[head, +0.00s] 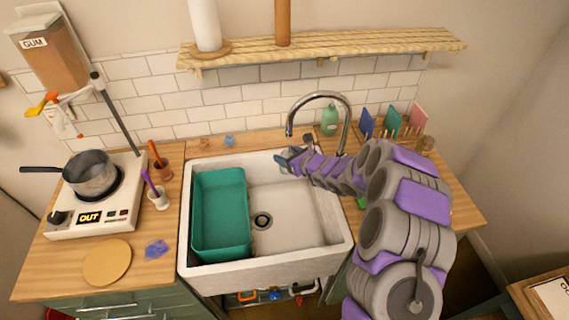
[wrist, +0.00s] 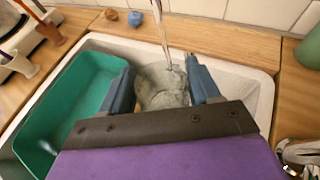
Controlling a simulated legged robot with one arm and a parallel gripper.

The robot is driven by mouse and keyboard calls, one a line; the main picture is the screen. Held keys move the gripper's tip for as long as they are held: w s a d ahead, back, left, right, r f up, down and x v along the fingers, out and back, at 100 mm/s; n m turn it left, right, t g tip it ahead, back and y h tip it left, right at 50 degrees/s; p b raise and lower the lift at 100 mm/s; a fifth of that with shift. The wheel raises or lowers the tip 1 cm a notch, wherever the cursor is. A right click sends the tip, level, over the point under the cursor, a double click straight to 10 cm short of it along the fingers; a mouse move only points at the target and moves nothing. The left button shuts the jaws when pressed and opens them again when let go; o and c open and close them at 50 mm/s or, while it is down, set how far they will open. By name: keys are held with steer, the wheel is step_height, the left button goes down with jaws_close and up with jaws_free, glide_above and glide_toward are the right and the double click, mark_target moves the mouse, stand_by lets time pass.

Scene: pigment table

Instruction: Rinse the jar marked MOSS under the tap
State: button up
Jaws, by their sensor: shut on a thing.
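My gripper (wrist: 163,88) is shut on a clear glass jar (wrist: 160,86), with one blue-grey finger on each side of it. The jar is over the white sink (head: 290,215), near its back edge. A stream of water from the tap (wrist: 164,35) falls at the jar in the wrist view. No marking on the jar can be read. In the head view the gripper (head: 291,160) is below the curved metal tap (head: 320,97), and the jar is mostly hidden there.
A green tub (head: 220,252) fills the sink's left side; the right side around the drain is bare. A green bottle (head: 329,119) and a rack with coloured boards (head: 391,124) stand behind. A hot plate with a saucepan (head: 92,176) is at left.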

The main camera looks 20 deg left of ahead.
steer(key=shift+s+d+f+b, duration=0.2)
steer(key=shift+s+d+b, duration=0.15)
steer(key=shift+b, duration=0.35)
steer(key=s+d+b, duration=0.3)
steer(key=s+b, duration=0.3)
steer(key=b, duration=0.2)
steer(key=shift+d+r+b, duration=0.15)
steer(key=shift+r+b, duration=0.05)
steer(key=shift+b, duration=0.1)
steer(key=shift+s, duration=0.15)
stand_by(1.2)
steer(key=s+d+r+b, duration=0.2)
steer(key=s+r+b, duration=0.2)
steer(key=shift+s+d, duration=0.15)
steer(key=shift+d, duration=0.05)
stand_by(0.4)
steer(key=shift+d, duration=0.1)
stand_by(0.4)
